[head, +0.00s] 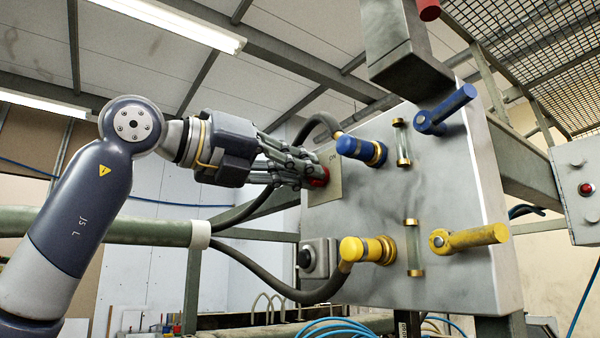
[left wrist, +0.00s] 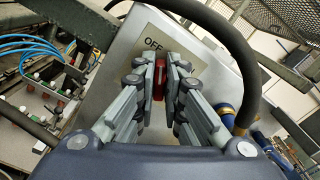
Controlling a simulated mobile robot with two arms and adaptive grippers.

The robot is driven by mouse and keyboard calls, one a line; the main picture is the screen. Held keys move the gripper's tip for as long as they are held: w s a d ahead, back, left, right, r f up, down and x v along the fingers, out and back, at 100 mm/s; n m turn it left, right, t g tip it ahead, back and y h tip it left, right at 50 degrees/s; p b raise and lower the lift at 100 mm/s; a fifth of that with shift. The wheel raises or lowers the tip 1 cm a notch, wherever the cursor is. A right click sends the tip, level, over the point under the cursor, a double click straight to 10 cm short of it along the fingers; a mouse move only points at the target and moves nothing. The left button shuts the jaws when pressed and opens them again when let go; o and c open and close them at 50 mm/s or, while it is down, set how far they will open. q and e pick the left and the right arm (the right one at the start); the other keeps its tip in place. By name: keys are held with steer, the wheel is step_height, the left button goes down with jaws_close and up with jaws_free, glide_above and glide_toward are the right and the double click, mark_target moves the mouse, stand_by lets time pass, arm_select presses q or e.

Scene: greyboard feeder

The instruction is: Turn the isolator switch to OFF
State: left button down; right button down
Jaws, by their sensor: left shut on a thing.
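The isolator switch has a red handle (head: 322,177) on a beige label plate (head: 326,190) at the left side of the grey panel. My left gripper (head: 311,173) is shut on the red handle, and its fingers hide much of it in the head view. The word ON shows near the plate's top there. In the left wrist view the red handle (left wrist: 159,82) stands between the two fingers. Its upper end there is close to the word OFF on the plate (left wrist: 178,45). My right gripper is not in view.
The grey panel (head: 440,185) also carries a blue connector (head: 358,148), a yellow connector (head: 360,250), a blue lever (head: 445,108) and a yellow lever (head: 470,239). A black knob (head: 305,258) sits below the switch.

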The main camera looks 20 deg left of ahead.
arm_select(q)
steer(key=shift+a+r+n+b, duration=0.15)
steer(key=shift+n+b, duration=0.2)
steer(key=shift+n, duration=1.05)
steer(key=c, duration=1.9)
jaws_free()
steer(key=shift+c, duration=0.2)
steer(key=shift+o, duration=1.3)
steer(key=shift+w, duration=0.2)
steer(key=v, duration=1.2)
